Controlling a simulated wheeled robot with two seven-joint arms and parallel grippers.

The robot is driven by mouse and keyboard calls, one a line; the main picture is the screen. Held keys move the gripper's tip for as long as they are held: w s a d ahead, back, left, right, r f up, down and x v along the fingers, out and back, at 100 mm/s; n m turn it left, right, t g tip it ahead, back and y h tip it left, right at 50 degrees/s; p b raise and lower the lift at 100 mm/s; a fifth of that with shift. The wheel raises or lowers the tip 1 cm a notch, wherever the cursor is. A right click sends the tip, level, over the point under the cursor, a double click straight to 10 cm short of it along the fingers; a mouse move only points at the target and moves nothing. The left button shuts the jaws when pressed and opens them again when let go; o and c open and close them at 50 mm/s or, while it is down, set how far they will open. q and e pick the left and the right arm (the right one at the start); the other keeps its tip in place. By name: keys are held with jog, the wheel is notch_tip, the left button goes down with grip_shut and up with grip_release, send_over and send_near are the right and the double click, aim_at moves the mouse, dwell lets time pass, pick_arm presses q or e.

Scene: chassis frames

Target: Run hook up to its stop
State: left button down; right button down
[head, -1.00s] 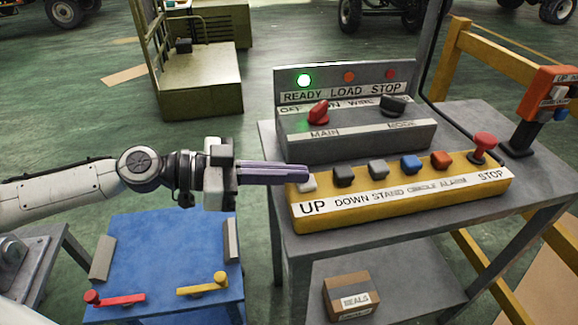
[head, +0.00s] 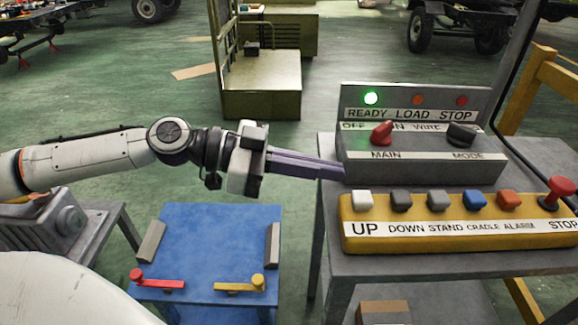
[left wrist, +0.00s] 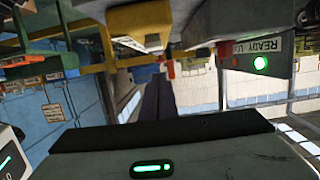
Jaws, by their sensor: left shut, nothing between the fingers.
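The yellow control box (head: 440,236) sits on the grey cart. Its white button (head: 362,200) stands above the word UP at the left end. Other buttons run to a red STOP mushroom (head: 562,190) at the right. My left gripper (head: 340,171) is shut and empty. Its purple fingertips are left of the white button and a little behind it, near the lower left corner of the grey switch box; contact cannot be told. The closed fingers also show in the left wrist view (left wrist: 158,98). No hook is seen. My right gripper is not in view.
The grey switch box (head: 420,163) has a green READY lamp (head: 371,98) lit, a red MAIN knob (head: 381,133) and a black MODE knob (head: 462,134). A blue table (head: 205,235) with red and yellow handles stands left of the grey cart (head: 330,225).

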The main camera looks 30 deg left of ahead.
pick_arm(q)
jog(key=p+v, duration=0.1)
jog(key=v, duration=0.4)
jog(key=shift+s+a+r+p, duration=0.25)
jog(key=shift+a+p, duration=0.05)
jog(key=shift+p, duration=0.1)
dwell(0.9)
jog(key=s+a+f+n+y, duration=0.1)
jog(key=a+f+n+y, duration=0.1)
jog(key=f, duration=0.6)
jog(key=s+a+f+n+t+y, duration=0.1)
jog(key=f+n+y, duration=0.1)
jog(key=f, duration=0.7)
jog(key=s+a+f+n+y, duration=0.2)
jog(key=f+y, duration=0.1)
jog(key=f, duration=0.5)
jog(key=s+d+f+n+y, duration=0.1)
jog(key=s+d+f, duration=0.3)
jog(key=d+f, duration=0.2)
jog(key=s+d+f+n+g+y, duration=0.1)
jog(key=s+d+f+n+y, duration=0.1)
jog(key=s+d+f, duration=0.3)
notch_tip(320, 180, down, 4)
jog(key=shift+d+f, duration=0.15)
jog(key=shift+d, duration=0.45)
